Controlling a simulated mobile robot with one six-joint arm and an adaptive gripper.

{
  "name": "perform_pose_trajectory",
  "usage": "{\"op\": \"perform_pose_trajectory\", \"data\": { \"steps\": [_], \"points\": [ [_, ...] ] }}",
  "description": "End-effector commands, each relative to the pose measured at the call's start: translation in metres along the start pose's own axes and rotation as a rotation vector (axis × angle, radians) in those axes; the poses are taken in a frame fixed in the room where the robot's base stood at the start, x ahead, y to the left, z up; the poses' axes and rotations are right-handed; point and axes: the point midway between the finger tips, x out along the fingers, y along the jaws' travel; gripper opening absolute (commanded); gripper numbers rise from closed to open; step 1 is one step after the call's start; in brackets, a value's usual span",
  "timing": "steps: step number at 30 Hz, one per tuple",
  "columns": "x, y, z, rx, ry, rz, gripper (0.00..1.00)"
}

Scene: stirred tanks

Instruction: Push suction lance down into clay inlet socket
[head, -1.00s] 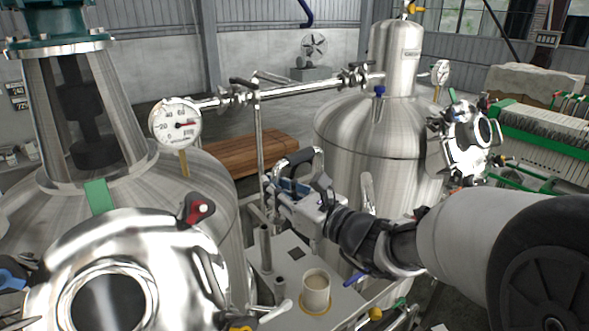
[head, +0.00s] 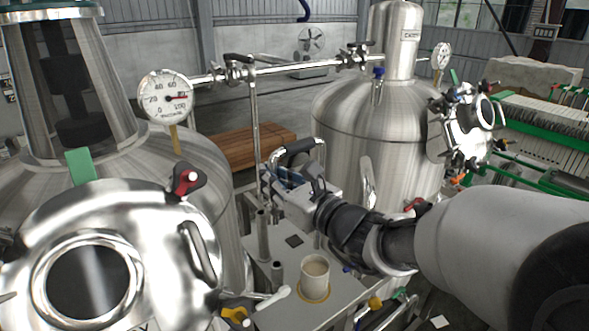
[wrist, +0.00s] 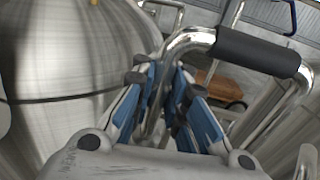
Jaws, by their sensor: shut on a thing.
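The suction lance shows as a bent chrome tube with a black grip (head: 297,148) above the bench, and the same grip (wrist: 262,52) crosses the upper right of the wrist view. My gripper (head: 284,181) is shut on the lance just below its bend. In the wrist view its blue-padded fingers (wrist: 168,92) close around the chrome tube. The lance's lower end is hidden behind my gripper and arm. Short upright steel tubes (head: 263,236) stand on the bench to the lower left of my gripper. I cannot tell which one is the clay inlet socket.
A mug (head: 315,279) stands on the grey bench (head: 275,318) below my arm. Large steel tanks (head: 340,125) flank the bench on both sides. A horizontal pipe (head: 300,67) with valves runs behind, and a dial gauge (head: 165,98) stands at left.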

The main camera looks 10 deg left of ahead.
Motion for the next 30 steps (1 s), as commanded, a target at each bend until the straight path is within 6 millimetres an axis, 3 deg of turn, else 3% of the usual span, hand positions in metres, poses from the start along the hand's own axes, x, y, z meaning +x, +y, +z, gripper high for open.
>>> {"op": "perform_pose_trajectory", "data": {
  "steps": [3, 10, 30],
  "points": [
    [0.0, 0.0, -0.014, -0.002, -0.003, 0.001, 0.0],
    [0.001, 0.0, -0.027, -0.002, -0.003, 0.001, 0.0],
    [0.001, 0.0, -0.029, -0.002, -0.003, 0.001, 0.0]
  ]
}}
